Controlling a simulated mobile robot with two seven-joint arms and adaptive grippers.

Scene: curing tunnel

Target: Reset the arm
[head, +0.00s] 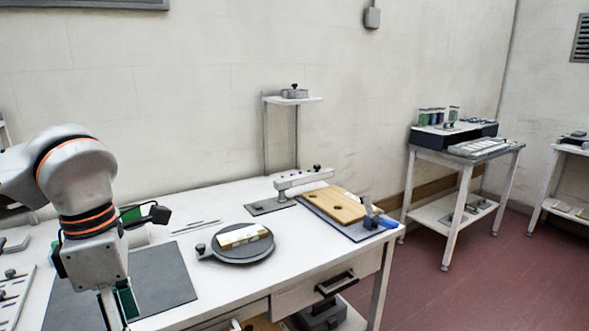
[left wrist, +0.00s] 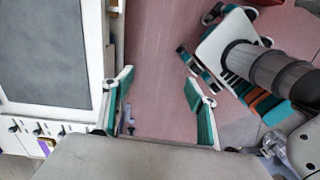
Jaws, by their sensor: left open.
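My left arm comes in from the left in the head view, bent downward over the near left of the white table. My left gripper (head: 118,305) hangs at the bottom of that view, its tips partly cut off by the frame edge. In the left wrist view its two green-padded fingers (left wrist: 158,88) stand wide apart with only reddish floor between them; it is open and empty. It is beside the table edge in that view. My right gripper is not seen in either view.
The white table (head: 225,195) bears a dark mat (head: 160,278), a round dark turntable (head: 242,250) with a pale block on it, and a wooden board (head: 335,204) on a tray. A post with a small shelf (head: 305,100) stands behind. A second table (head: 462,153) is at right.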

